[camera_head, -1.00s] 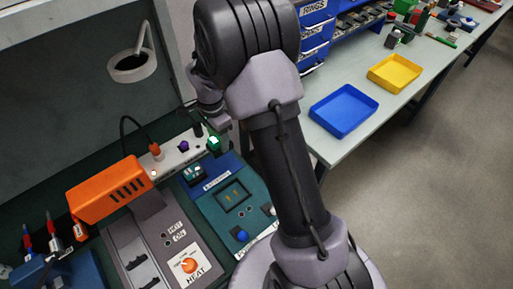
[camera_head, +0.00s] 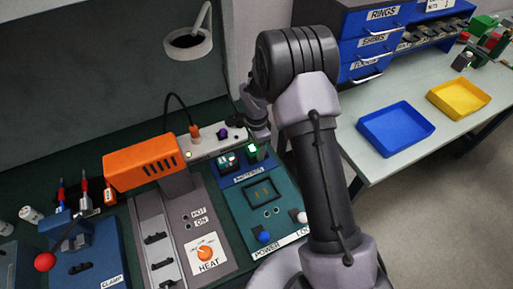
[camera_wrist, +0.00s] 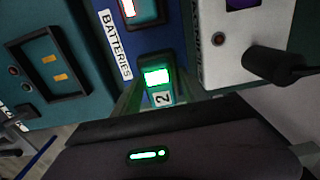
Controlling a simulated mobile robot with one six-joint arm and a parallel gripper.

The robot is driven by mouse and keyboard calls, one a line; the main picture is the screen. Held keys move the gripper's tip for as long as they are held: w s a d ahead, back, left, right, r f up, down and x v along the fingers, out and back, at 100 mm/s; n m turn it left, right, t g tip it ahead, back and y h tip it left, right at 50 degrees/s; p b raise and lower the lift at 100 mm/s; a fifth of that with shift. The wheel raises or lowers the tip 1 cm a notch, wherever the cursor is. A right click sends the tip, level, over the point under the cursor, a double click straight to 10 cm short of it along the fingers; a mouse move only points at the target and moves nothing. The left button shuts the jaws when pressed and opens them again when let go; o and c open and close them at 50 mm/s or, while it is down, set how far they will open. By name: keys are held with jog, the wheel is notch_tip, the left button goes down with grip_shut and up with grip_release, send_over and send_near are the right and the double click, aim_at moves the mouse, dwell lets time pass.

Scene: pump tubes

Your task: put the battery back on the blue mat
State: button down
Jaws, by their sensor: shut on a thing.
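The battery (camera_wrist: 157,80) with a lit green window and a "2" label is between my gripper's fingers (camera_wrist: 155,98) in the wrist view. My gripper (camera_head: 257,143) is shut on it. In the head view the same battery shows as a green glow (camera_head: 252,152) at the back right of the blue mat (camera_head: 226,180), which is labelled BATTERIES. The blue mat also shows in the wrist view (camera_wrist: 152,38). The held battery is over or at the mat's edge; I cannot tell whether it touches. A second battery (camera_head: 227,160) stands on the mat to the left, with a red light (camera_wrist: 128,8) in the wrist view.
A white power strip (camera_head: 208,142) with a dark knob and orange plug lies behind the mat. A teal power panel (camera_head: 240,213) is in front. The orange heater (camera_head: 143,163) stands left. Blue (camera_head: 396,127) and yellow (camera_head: 459,97) trays lie on the right table.

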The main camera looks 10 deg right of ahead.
jog(key=c, duration=0.6)
grip_release()
jog(key=shift+f, duration=0.1)
jog(key=s+a+r+n+t+p, duration=0.1)
jog(key=s+r+n+p, duration=0.15)
jog(key=r, duration=1.05)
jog(key=s+r+n+t+p, duration=0.1)
jog(key=s+r+p, duration=0.15)
jog(key=r, duration=0.95)
jog(key=s+a+r+n+t, duration=0.1)
jog(key=s+r+n, duration=0.1)
jog(key=s, duration=0.5)
jog(key=s+a+r+n+t+y, duration=0.1)
jog(key=s+r+n, duration=0.2)
jog(key=s+r, duration=0.2)
jog(key=s+a+r+n+t+y+b, duration=0.1)
jog(key=s+r+n, duration=0.2)
jog(key=s, duration=0.7)
jog(key=shift+s+r+t, duration=0.15)
jog(key=shift+r+t, duration=0.1)
jog(key=shift+t, duration=0.15)
